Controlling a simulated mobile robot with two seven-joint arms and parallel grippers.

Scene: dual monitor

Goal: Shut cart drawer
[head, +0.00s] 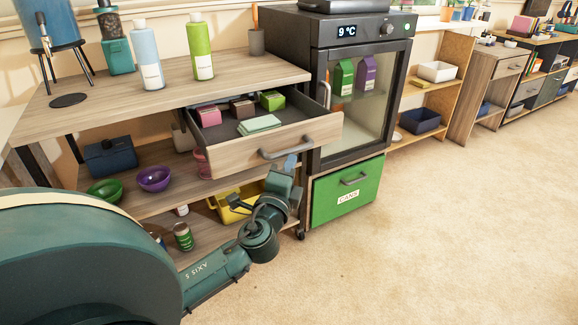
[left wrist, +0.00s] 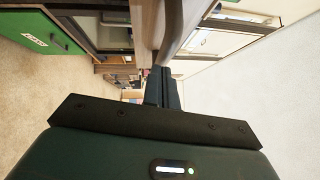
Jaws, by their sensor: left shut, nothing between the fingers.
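The cart drawer (head: 235,165) has a wooden front and stands pulled out from under the cart's top. It holds small pink, brown and green boxes and a pale green folded item. Its grey bar handle (head: 300,147) is on the front face. My left gripper (head: 291,164) is shut and empty, just in front of the drawer front and below the right part of the handle. In the left wrist view the closed fingers (left wrist: 162,88) point toward the drawer, close to the dark curved handle (left wrist: 172,30). Whether they touch it I cannot tell. My right gripper is not in view.
The cart top (head: 110,101) carries bottles and a blue dispenser. Bowls and a yellow container sit on the shelves below. A small glass-door fridge (head: 365,90) stands right of the cart, above a green drawer (head: 347,190). Carpet in front is clear.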

